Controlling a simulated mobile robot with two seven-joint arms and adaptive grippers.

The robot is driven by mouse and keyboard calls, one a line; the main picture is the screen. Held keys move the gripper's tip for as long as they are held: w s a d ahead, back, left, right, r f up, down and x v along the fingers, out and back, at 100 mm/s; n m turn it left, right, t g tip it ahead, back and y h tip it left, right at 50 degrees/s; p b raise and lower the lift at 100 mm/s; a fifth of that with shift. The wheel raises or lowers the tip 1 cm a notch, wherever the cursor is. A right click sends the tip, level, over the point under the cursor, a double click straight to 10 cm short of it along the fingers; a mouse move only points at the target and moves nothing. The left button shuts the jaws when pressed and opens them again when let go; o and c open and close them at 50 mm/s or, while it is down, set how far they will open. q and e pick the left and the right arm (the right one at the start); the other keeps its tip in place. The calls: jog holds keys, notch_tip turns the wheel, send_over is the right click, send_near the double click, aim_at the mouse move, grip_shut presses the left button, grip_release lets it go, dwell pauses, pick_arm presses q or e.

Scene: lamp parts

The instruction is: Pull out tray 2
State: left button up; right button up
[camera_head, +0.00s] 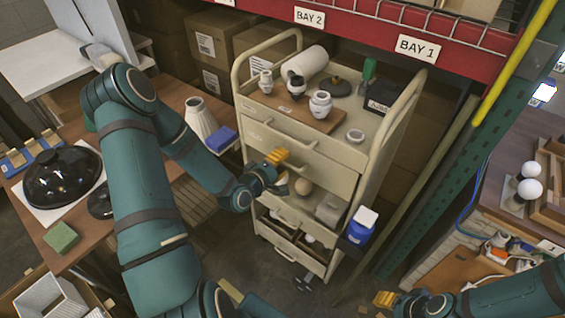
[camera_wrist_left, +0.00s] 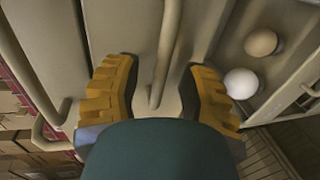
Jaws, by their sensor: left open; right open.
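A beige cart (camera_head: 350,155) with stacked drawer fronts and bar handles stands in the middle of the head view. The drawer labels are too small to read, so I cannot tell by label which one is tray 2. My left gripper (camera_head: 281,171) is at the second drawer front (camera_head: 318,170) from the top and covers part of it. In the left wrist view, the open yellow fingers (camera_wrist_left: 160,95) lie on either side of a beige bar handle (camera_wrist_left: 167,50); contact is not clear. My right gripper (camera_head: 385,299) is open and empty at the bottom of the head view.
Round bulbs (camera_wrist_left: 262,42) lie on the level below the handle.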

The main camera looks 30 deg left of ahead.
pick_arm(q)
jog(key=shift+w, duration=0.3)
grip_shut()
jog(key=shift+s+f, duration=0.1)
